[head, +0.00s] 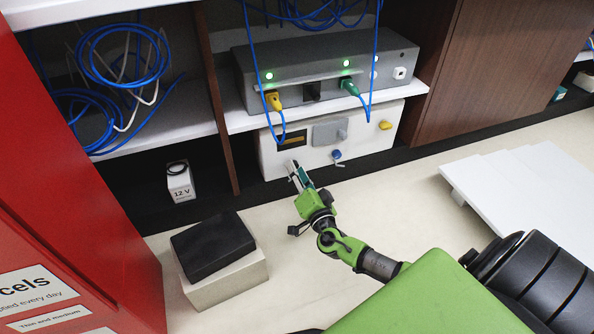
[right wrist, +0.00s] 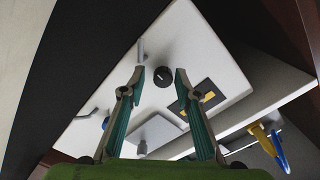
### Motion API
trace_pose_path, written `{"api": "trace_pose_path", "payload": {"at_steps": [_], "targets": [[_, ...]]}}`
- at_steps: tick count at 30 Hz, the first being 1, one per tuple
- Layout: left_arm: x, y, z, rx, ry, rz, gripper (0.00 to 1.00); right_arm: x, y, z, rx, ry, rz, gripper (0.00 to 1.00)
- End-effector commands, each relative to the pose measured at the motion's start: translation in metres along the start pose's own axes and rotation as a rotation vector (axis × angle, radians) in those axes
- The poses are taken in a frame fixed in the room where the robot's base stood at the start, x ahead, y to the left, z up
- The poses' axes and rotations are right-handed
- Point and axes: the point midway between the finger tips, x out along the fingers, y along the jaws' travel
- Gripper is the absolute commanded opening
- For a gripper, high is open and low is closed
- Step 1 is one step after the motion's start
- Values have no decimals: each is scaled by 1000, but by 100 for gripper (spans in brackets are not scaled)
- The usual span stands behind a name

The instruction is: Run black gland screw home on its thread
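The black gland screw (right wrist: 163,76) is a small round black part with a light mark on its face. It stands on the front of the white unit (right wrist: 205,48), which is on the lower level in the head view (head: 364,142). My right gripper (right wrist: 160,80) is open, its fingertips either side of the screw with gaps on both sides. Whether the tips reach its depth is unclear. In the head view my right gripper (head: 294,170) is at the unit's lower left and the screw cannot be made out. My left gripper is not in view.
A dark window (head: 291,140), grey cover (head: 329,131), blue knob (head: 337,155) and yellow knob (head: 385,125) are on the unit's front. Blue cables hang from the grey box (head: 300,58) above. A black block (head: 212,246) lies on a pale box, left of my arm.

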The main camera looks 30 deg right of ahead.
Motion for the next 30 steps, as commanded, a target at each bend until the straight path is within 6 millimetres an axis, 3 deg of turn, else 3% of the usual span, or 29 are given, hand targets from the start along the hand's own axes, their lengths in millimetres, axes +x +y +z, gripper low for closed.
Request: {"api": "trace_pose_path", "payload": {"at_steps": [23, 26, 30], "targets": [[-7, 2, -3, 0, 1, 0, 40, 2, -6, -6, -3, 5, -7, 30], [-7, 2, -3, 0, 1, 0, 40, 2, -7, -5, -125, 6, -6, 30], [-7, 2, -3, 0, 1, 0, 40, 2, -7, -4, -466, 7, -5, 30]]}}
